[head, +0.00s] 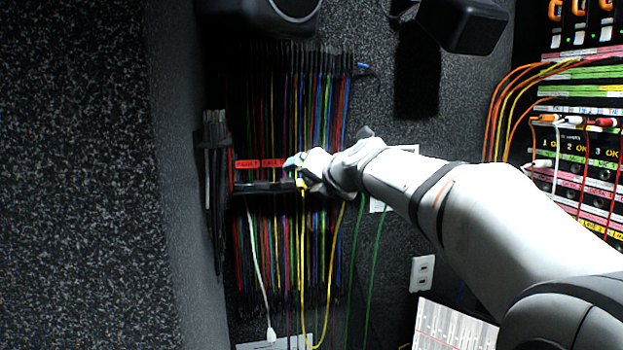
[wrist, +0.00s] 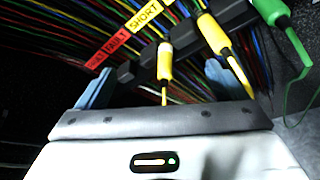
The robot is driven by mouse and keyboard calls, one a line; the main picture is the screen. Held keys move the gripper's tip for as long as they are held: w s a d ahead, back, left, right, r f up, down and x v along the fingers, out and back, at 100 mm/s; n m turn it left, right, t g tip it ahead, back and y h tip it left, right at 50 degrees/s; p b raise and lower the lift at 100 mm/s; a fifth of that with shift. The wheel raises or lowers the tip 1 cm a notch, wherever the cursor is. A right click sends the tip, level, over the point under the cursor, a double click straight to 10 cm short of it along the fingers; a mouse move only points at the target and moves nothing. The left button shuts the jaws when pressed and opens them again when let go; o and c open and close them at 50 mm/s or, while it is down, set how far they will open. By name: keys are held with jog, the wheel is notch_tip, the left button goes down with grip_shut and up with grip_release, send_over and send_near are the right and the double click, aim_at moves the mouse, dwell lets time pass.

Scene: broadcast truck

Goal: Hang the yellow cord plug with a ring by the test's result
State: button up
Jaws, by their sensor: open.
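In the wrist view, a slim yellow plug (wrist: 165,62) sits at the dark rack (wrist: 185,52), between the spread blue fingers of my gripper (wrist: 165,88). Its yellow cord runs down toward the gripper body. A second, larger-looking yellow plug (wrist: 213,34) is on the rack to its right, by the right finger, with a dark band below it. I cannot make out a ring for certain. In the head view, my open gripper (head: 302,168) is at the rack's right end, near a yellow plug (head: 300,184); its far side is partly hidden.
Red fault labels (wrist: 117,41) and a yellow "SHORT" label (wrist: 145,13) mark the rack. A green plug (wrist: 270,10) is to the right. Many coloured cords hang behind, and a white cord (head: 258,260) hangs below. A patch panel (head: 585,140) stands at the right.

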jog(key=shift+s+d, duration=0.2)
jog(key=shift+s, duration=0.8)
jog(key=shift+s, duration=0.1)
jog(key=s, duration=0.2)
jog(key=s+d, duration=0.1)
jog(key=s, duration=0.1)
jog(key=shift+s+p, duration=0.3)
jog(key=shift+s, duration=0.05)
